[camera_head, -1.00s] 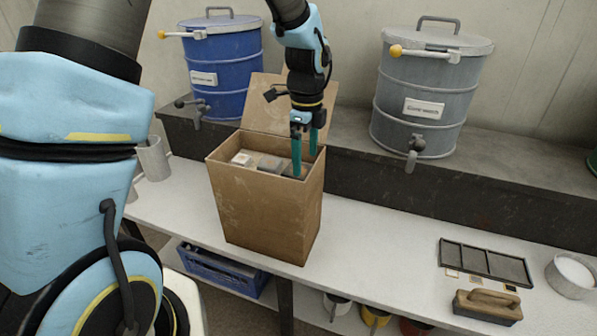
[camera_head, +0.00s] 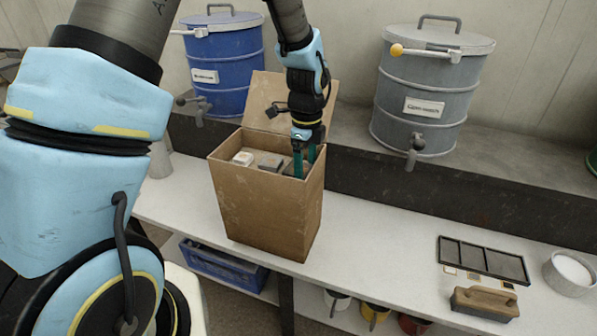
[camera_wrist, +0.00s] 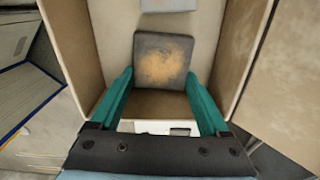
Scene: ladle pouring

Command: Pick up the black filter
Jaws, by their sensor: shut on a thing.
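The black filter is a dark, flat square block with an orange-brown stain on its top in the wrist view (camera_wrist: 162,62). It sits inside the open cardboard box (camera_head: 265,212), at the box's right end. In the head view it is mostly hidden behind the box rim and my fingers. My gripper (camera_head: 304,166) reaches down into the box with its teal fingers. The fingers stand on either side of the black filter and are shut on it. A grey filter (camera_head: 270,162) and a pale filter (camera_head: 243,158) lie beside it in the box.
The box walls stand close around my fingers, with a raised flap behind. A blue barrel (camera_head: 222,70) and a grey barrel (camera_head: 425,90) stand on the back ledge.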

